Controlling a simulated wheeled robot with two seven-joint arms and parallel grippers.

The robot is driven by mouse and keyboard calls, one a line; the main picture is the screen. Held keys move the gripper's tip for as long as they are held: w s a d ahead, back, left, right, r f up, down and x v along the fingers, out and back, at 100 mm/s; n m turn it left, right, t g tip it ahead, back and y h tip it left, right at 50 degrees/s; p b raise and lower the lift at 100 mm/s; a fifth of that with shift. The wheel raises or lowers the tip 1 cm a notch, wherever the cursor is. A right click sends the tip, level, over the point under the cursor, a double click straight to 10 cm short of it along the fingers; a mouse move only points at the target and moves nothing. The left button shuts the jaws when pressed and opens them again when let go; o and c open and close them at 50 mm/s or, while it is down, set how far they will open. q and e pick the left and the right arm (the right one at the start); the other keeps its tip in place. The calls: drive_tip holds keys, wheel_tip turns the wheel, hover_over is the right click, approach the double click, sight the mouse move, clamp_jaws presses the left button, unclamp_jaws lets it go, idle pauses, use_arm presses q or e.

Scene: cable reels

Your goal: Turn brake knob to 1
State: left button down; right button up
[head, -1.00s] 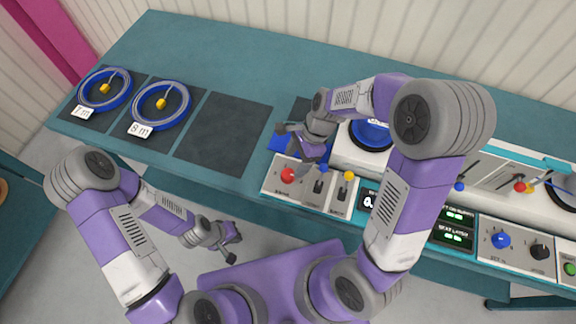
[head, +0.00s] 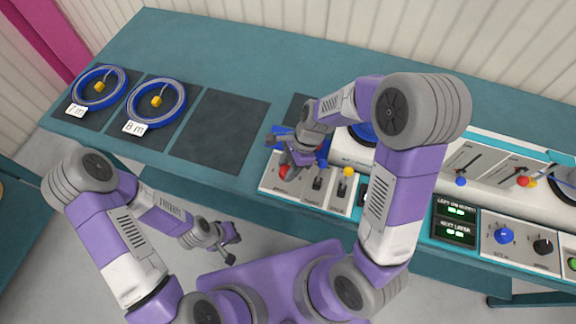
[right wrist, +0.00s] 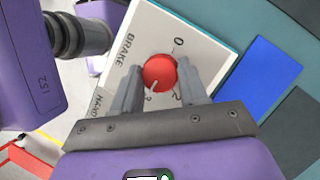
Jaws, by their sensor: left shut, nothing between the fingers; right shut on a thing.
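The red brake knob (right wrist: 159,71) sits on a white panel (right wrist: 190,22) marked BRAKE, with a 0 and a 2 printed near it. Its pale pointer mark faces the lower left in the right wrist view; a small label beyond it is too unclear to read. My right gripper (right wrist: 160,82) is shut on the knob, one finger on each side. In the head view my right gripper (head: 290,165) partly covers the knob (head: 284,172). My left gripper (head: 231,241) is shut and empty, low in front of the bench, away from the panel.
Two blue reels (head: 98,87) (head: 156,101) lie on dark mats at the left, tagged 7 m and 8 m. An empty dark mat (head: 222,130) lies beside them. Black switches (head: 317,183) and a yellow-topped lever (head: 348,172) stand close right of the knob.

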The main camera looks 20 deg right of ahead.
drive_tip(key=shift+c, duration=0.6)
